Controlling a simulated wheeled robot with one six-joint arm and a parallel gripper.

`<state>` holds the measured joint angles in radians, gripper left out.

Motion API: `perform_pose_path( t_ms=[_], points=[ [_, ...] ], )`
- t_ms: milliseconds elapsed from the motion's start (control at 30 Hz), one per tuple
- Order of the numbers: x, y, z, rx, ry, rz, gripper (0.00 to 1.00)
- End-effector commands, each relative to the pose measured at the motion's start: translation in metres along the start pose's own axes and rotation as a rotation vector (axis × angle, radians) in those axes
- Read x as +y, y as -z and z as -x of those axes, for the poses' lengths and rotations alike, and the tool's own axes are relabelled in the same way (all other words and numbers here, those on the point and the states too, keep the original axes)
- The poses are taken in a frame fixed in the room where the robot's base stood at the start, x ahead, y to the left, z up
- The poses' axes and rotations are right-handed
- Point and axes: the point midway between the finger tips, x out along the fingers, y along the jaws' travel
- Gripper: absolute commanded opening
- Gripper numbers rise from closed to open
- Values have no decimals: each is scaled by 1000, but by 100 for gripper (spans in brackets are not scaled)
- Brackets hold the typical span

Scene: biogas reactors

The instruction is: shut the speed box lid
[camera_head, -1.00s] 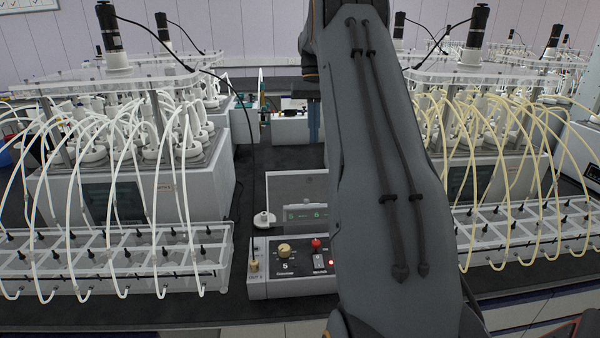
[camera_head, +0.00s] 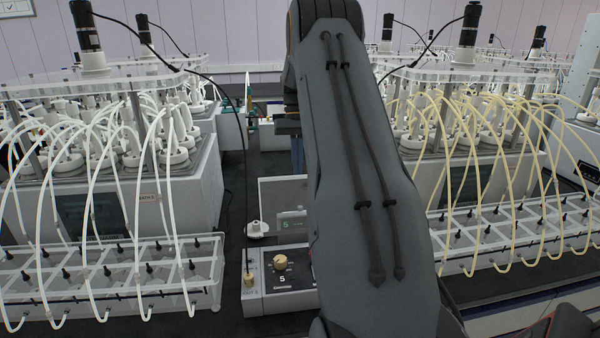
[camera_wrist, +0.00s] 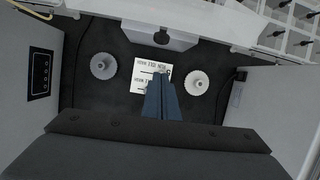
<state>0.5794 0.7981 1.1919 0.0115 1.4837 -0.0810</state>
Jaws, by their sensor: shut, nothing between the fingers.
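The speed box (camera_head: 280,304) is a grey control box at the front middle of the bench, with a tan knob and the digit 5 on its face. Its clear lid (camera_head: 283,192) stands raised behind the controls, with a green display showing through it. My arm hides the right part of box and lid. My gripper (camera_head: 297,155) shows as blue-grey fingers, pointing down behind and above the lid, apart from it. In the wrist view my gripper (camera_wrist: 160,78) is shut and empty over a white printed card (camera_wrist: 150,73). I cannot make out the lid in that view.
A reactor with white tubes (camera_head: 140,190) stands left, and one with yellowish tubes (camera_head: 490,160) right. A dark bench aisle lies between them. In the wrist view two round pale discs (camera_wrist: 103,66) (camera_wrist: 196,82) flank the card, with grey housings at both sides.

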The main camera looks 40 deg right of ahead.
Motion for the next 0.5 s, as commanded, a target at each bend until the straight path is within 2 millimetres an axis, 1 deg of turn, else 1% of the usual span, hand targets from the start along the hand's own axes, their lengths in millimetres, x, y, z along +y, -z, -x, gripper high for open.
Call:
perform_pose_path(
  t_ms=[100, 167, 300, 500],
  points=[
    [-1, -3, -23, -5, 0, 2, 0],
    [-1, -3, -35, -5, 0, 2, 0],
    [-2, -19, -28, 0, -1, 3, 0],
    [-2, -34, -24, -1, -1, 4, 0]
  ],
)
